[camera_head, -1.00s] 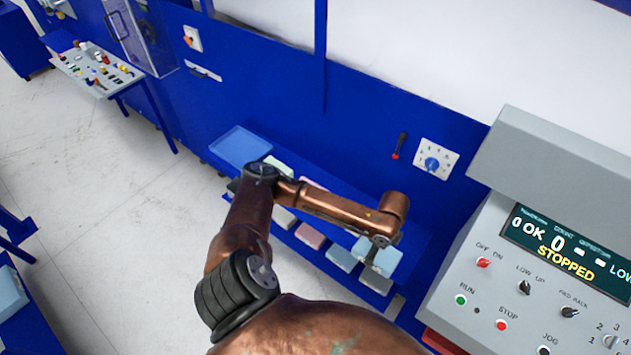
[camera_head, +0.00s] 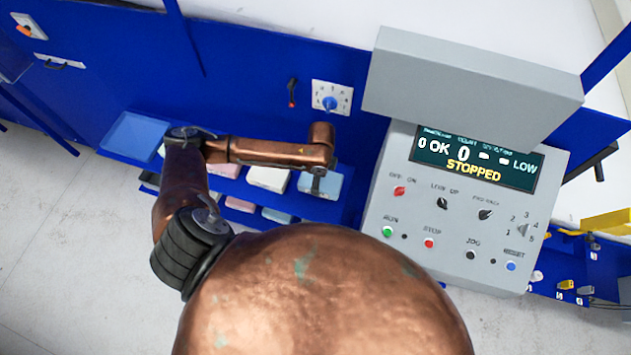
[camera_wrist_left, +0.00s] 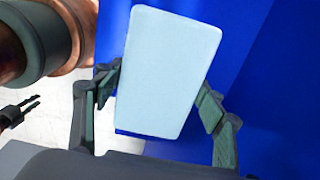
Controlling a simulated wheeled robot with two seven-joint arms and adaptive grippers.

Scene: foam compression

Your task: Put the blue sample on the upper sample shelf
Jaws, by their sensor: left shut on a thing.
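The blue sample is a pale blue block (camera_head: 330,182) at the right end of the upper sample shelf (camera_head: 346,209) in the head view. My left gripper (camera_head: 318,178) is over it and partly hides it. In the left wrist view, the block (camera_wrist_left: 168,70) sits between the two fingers of my left gripper (camera_wrist_left: 160,105), which is shut on it. I cannot tell whether the block touches the shelf. A white sample (camera_head: 268,179) lies left of it on the upper shelf, and a pink sample (camera_head: 226,170) is further left, partly behind my arm.
A blue tray (camera_head: 135,137) lies at the shelf's left end. A lower row holds a pink sample (camera_head: 239,204) and a pale blue one (camera_head: 277,215). A grey control console (camera_head: 462,215) stands close on the right, its display reading STOPPED. A rotary switch (camera_head: 331,100) is on the wall behind.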

